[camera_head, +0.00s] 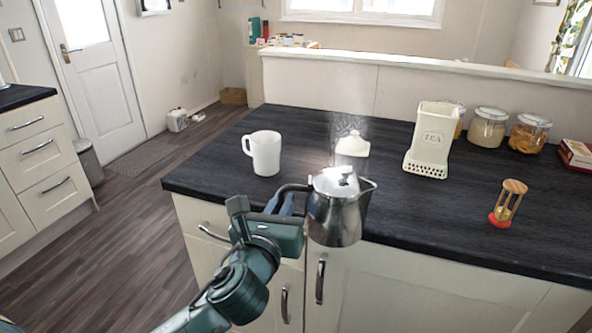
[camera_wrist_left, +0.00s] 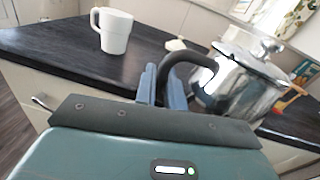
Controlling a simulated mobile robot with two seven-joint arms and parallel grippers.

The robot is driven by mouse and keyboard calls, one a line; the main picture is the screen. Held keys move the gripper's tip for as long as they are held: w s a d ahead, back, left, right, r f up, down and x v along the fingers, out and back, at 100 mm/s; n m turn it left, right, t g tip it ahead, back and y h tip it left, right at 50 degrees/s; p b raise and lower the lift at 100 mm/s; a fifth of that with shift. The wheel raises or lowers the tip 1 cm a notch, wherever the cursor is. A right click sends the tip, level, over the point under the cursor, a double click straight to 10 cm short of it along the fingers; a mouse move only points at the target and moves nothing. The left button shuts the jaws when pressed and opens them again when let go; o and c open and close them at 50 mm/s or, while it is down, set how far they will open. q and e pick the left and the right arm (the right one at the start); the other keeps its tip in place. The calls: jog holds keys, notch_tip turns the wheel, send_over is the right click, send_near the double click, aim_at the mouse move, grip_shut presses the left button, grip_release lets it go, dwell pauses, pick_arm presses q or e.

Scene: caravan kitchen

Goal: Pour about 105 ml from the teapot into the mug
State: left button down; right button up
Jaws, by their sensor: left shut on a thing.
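The steel teapot (camera_head: 335,212) has a lid and a dark handle on its left side, with its spout pointing right. It is held about upright at the counter's front edge, in front of the cabinet doors. My left gripper (camera_head: 287,198) is shut on the teapot's handle; the left wrist view shows its fingers (camera_wrist_left: 160,86) at the handle, beside the teapot (camera_wrist_left: 240,80). The white mug (camera_head: 264,153) stands upright on the counter's left part, apart from the teapot, and also shows in the left wrist view (camera_wrist_left: 115,32). Its inside is hidden. My right gripper is not in view.
A low wall runs behind. The counter between mug and teapot is clear.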

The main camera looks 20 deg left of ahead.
pick_arm(q)
jog(key=s+a+f+h, duration=0.1)
jog(key=s+f, duration=0.4)
jog(key=s, duration=0.1)
jog(key=shift+f+m, duration=0.35)
jog(key=shift+m, duration=0.05)
